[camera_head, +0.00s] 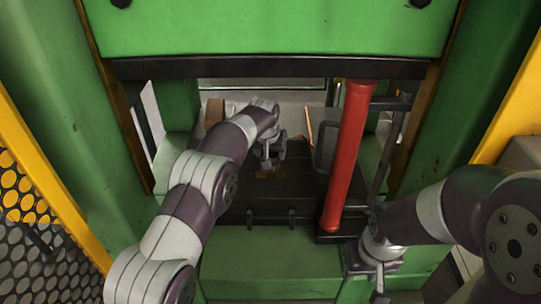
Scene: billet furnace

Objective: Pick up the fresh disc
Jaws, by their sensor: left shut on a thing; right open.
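My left gripper (267,161) reaches in over the black bed (260,213) of the green press, near its middle. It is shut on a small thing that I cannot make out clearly. The fresh disc cannot be clearly picked out; the gripper and wrist hide much of that spot. Faint yellow-brown marks show on the bed just under the fingers. My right gripper (379,281) is at the lower right, outside the bed, pointing down. It is open and empty.
A red upright cylinder (349,155) stands on the bed's right side, between my two grippers. Green press columns (75,120) flank the opening, with a dark crossbeam (270,68) above. A yellow-framed mesh guard (35,215) is at the left. A thin orange rod (309,126) shows behind.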

